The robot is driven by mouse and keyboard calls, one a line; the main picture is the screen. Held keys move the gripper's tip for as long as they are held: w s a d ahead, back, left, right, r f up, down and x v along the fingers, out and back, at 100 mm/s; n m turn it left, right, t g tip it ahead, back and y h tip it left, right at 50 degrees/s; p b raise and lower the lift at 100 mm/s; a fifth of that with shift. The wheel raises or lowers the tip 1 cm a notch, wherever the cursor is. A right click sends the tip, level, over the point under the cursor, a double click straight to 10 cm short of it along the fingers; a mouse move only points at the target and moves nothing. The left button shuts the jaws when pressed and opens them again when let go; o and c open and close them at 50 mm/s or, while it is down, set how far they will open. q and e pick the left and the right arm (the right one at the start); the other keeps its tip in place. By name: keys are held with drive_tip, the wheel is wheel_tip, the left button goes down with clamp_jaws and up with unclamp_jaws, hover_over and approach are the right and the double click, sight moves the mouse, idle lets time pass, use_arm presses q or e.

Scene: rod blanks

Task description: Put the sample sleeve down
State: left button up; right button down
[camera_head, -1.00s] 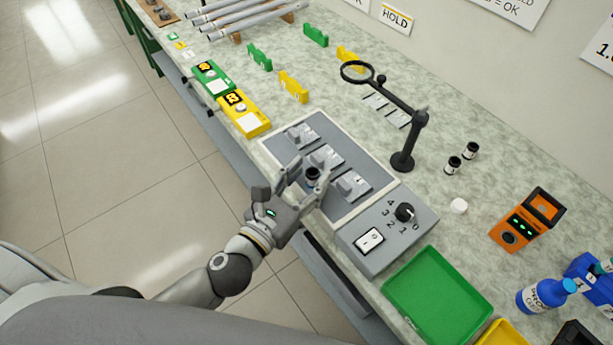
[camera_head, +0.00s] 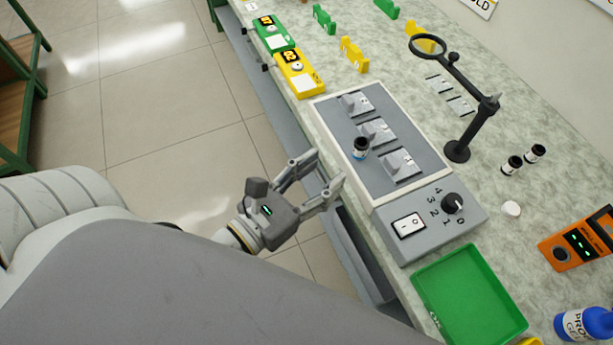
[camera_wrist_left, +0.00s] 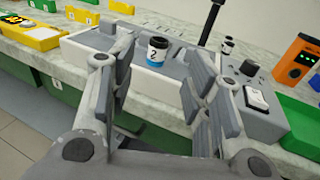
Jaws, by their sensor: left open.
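The sample sleeve (camera_head: 360,147) is a small dark cylinder with a blue and white label. It stands upright on the grey panel of the plate device (camera_head: 340,125), near its front edge and beside the metal blocks. In the left wrist view the sleeve (camera_wrist_left: 158,51) shows a "2" on its label and appears beyond and between the fingers. My left gripper (camera_head: 328,175) is open and empty, just off the front edge of the device, apart from the sleeve. It also shows in the left wrist view (camera_wrist_left: 160,100). My right gripper is out of view.
A control box with a knob (camera_head: 453,203) and a white switch (camera_head: 409,226) adjoins the panel. A green tray (camera_head: 468,295) lies to the right. A magnifier stand (camera_head: 458,151) and two dark vials (camera_head: 512,165) stand behind. Yellow (camera_head: 299,74) and green gauges lie left.

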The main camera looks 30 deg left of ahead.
use_arm(q)
drive_tip(key=shift+v, duration=1.35)
drive_tip(key=s+a+f+m+g+y, duration=0.15)
drive_tip(key=f+m, duration=0.45)
drive_tip(key=f, duration=0.7)
drive_tip(key=s+a+f+m+g, duration=0.1)
drive_tip(key=a+f+m+g, duration=0.15)
drive_tip(key=f+m, duration=0.75)
drive_tip(key=s+a+f+m+g+y, duration=0.1)
drive_tip(key=f+m+g, duration=0.2)
drive_tip(key=f, duration=1.3)
drive_tip(key=s+a+f+m+g+y, duration=0.1)
drive_tip(key=s+a+f+m+g, duration=0.1)
drive_tip(key=s+f+m, duration=0.4)
drive_tip(key=s+a+f+m+g+y, duration=0.1)
drive_tip(key=s+f+m+g, duration=0.3)
drive_tip(key=f, duration=0.7)
drive_tip(key=s+m, duration=0.2)
drive_tip(key=s, duration=0.1)
drive_tip(key=shift+s+a+f, duration=0.35)
drive_tip(key=shift+a+f, duration=0.05)
drive_tip(key=shift+o, duration=0.4)
drive_tip(key=s+f+m+g, duration=0.2)
drive_tip(key=s+f+m, duration=0.1)
drive_tip(key=s, duration=0.3)
drive_tip(key=shift+a+m+g+y, duration=0.3)
drive_tip(key=shift+m+y, duration=0.15)
drive_tip(key=shift+m, duration=0.05)
